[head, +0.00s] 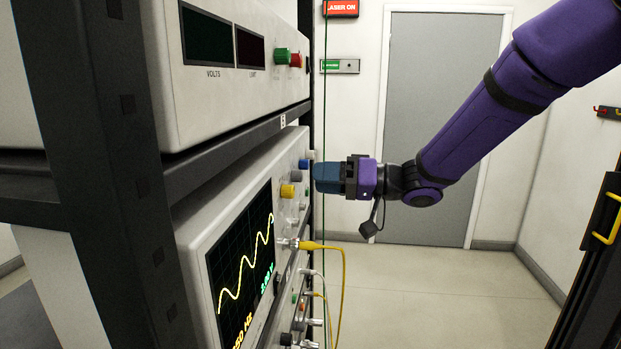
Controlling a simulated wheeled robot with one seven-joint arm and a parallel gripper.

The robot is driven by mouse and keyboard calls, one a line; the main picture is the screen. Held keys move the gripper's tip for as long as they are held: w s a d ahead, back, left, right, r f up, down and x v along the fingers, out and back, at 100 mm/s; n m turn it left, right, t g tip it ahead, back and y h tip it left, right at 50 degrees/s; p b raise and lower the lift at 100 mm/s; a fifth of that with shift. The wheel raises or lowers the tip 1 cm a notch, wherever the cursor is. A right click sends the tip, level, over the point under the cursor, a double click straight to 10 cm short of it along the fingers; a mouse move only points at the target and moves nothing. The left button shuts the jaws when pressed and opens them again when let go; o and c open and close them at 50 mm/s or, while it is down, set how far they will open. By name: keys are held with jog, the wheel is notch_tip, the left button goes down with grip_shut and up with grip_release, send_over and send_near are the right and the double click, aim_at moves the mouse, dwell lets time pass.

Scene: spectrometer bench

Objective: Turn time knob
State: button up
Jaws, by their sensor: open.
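The oscilloscope (196,230) stands on a rack shelf at the left, with a wave trace on its screen (240,262). Its front panel carries a yellow knob (287,190), a grey knob (296,177), a blue knob (304,164) and a pale knob (311,155) towards the far end. No readable label shows which one is the time knob. My gripper (317,178) points left at the far end of this panel, its dark blue fingers close to the knobs. The fingers overlap in this view, and I cannot tell whether they touch or surround a knob.
A yellow cable (342,262) plugs into the oscilloscope below the knobs and hangs in front. Another instrument with cables is below. A power supply (222,80) sits on the shelf above. The rack post (75,150) is at left. The floor (450,290) is clear towards the grey door (440,110).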

jog(key=s+d, duration=0.1)
jog(key=d, duration=0.6)
jog(key=shift+s, duration=0.2)
jog(key=shift+w+d, duration=0.1)
jog(key=w+d+r+m+t+h, duration=0.3)
jog(key=d+r+t+h, duration=0.25)
jog(key=t+h, duration=0.3)
jog(key=s+d+r+m+t+h, duration=0.1)
jog(key=s+d+m+t+h, duration=0.15)
jog(key=s+d+h, duration=0.5)
jog(key=s+d+f+g, duration=0.1)
jog(key=s+f+g, duration=0.1)
jog(key=s, duration=0.5)
jog(key=s+d+f+m+g+h, duration=0.1)
jog(key=s+d+f+g, duration=0.1)
jog(key=s+g, duration=0.2)
jog(key=s+d+f+m+g, duration=0.1)
jog(key=s+f+g, duration=0.1)
jog(key=s, duration=0.9)
jog(key=shift+d+g+h, duration=0.3)
jog(key=shift+d+g, duration=0.05)
jog(key=shift+g, duration=0.25)
